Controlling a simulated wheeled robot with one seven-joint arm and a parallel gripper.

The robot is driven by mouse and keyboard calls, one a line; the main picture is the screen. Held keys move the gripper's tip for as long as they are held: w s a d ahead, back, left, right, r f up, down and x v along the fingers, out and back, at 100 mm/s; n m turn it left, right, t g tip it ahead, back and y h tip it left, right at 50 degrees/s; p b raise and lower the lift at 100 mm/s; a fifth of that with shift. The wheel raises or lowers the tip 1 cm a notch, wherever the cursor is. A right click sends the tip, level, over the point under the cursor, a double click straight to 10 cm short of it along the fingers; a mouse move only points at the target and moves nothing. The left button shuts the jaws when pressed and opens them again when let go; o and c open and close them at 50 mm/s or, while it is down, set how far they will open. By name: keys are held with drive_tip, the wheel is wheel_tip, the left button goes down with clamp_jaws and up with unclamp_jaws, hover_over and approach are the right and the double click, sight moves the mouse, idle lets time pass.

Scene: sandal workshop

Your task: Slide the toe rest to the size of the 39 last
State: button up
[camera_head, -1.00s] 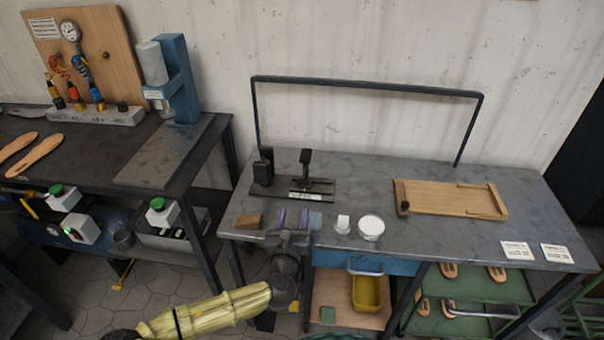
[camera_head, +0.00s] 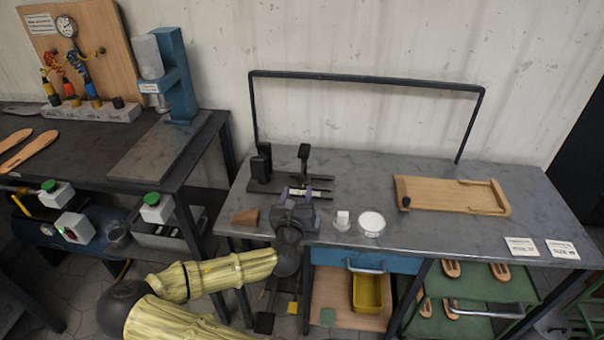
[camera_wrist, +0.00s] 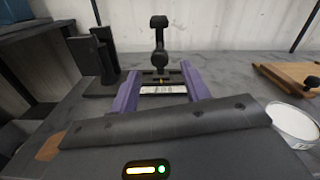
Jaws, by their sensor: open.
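The black toe rest (camera_head: 304,160) is an upright post with a rounded head on a dark base rail (camera_head: 265,187) at the bench's left. It also shows in the wrist view (camera_wrist: 159,38), straight ahead between my fingers. A taller black block (camera_head: 264,162) stands at the rail's left end. A white scale strip (camera_wrist: 162,90) lies in front of the post; its marks are too small to read. My gripper (camera_head: 298,193) is open and empty, with purple fingers either side of the strip in the wrist view, on the near side of the post. I cannot see a last marked 39.
A wooden wedge (camera_head: 245,217) lies left of my gripper. A wooden tray (camera_head: 450,195) and two cards (camera_head: 562,250) are farther right. A black frame bar (camera_head: 370,83) spans the back.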

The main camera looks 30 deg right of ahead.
sight(302, 170)
drive_tip(key=x, duration=1)
drive_tip(key=shift+w+d, duration=0.1)
clamp_jaws()
